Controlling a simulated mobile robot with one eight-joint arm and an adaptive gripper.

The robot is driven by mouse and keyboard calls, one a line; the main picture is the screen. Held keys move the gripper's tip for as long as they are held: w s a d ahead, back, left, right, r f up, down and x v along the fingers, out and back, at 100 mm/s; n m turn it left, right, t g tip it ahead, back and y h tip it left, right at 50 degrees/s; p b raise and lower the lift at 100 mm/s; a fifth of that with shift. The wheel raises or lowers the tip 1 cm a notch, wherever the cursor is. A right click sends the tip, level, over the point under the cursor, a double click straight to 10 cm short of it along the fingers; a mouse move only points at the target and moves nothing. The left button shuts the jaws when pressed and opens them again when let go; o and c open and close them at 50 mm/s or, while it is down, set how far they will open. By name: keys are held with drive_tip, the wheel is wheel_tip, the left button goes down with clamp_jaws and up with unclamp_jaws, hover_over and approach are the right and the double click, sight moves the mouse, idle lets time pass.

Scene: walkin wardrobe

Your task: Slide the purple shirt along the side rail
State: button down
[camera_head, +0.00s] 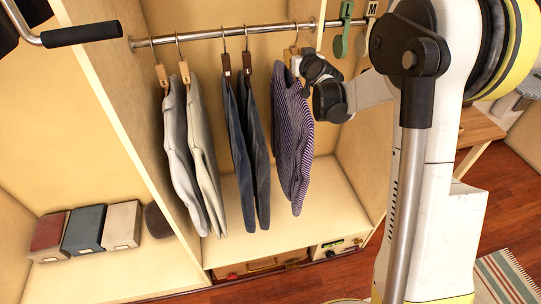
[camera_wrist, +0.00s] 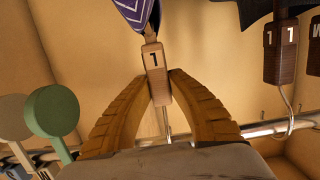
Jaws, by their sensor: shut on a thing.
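The purple patterned shirt (camera_head: 292,140) hangs from the side rail (camera_head: 205,36), the rightmost of the garments. In the wrist view, its purple cloth (camera_wrist: 130,12) shows at the top edge. Its hanger has a wooden block (camera_wrist: 155,68) marked "1". My gripper (camera_head: 302,66) reaches in from the right at the top of the shirt. In the wrist view, my gripper's ribbed fingers (camera_wrist: 160,80) are shut on this block, one on each side. The hanger's metal hook runs down behind to the rail. The gripper partly hides the hanger top in the head view.
Dark trousers-like garments (camera_head: 246,140) hang left of the shirt, with a gap between; pale garments (camera_head: 190,150) hang further left. Right of the shirt are a green marker (camera_head: 342,38) and a beige marker (camera_head: 366,30). Boxes (camera_head: 85,228) stand at lower left.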

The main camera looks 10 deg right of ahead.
drive_tip(key=c, duration=1.3)
unclamp_jaws()
drive_tip(key=shift+o, duration=0.2)
drive_tip(key=s+r, duration=0.2)
drive_tip(key=s, duration=1)
drive_tip(key=s+a+n+g+y, duration=0.15)
drive_tip(key=s+a+g, duration=0.25)
drive_tip(key=s+a, duration=0.7)
drive_tip(key=s+d+f+g, duration=0.1)
drive_tip(key=s+f+g, duration=0.1)
drive_tip(key=s, duration=0.9)
drive_tip(key=s+d+f+m+g+h, duration=0.1)
drive_tip(key=s+f, duration=0.3)
drive_tip(key=s, duration=0.7)
drive_tip(key=shift+s+f+g, duration=0.35)
drive_tip(key=shift+s+g, duration=0.05)
drive_tip(key=shift+g, duration=0.5)
drive_tip(key=shift+m+h, duration=0.25)
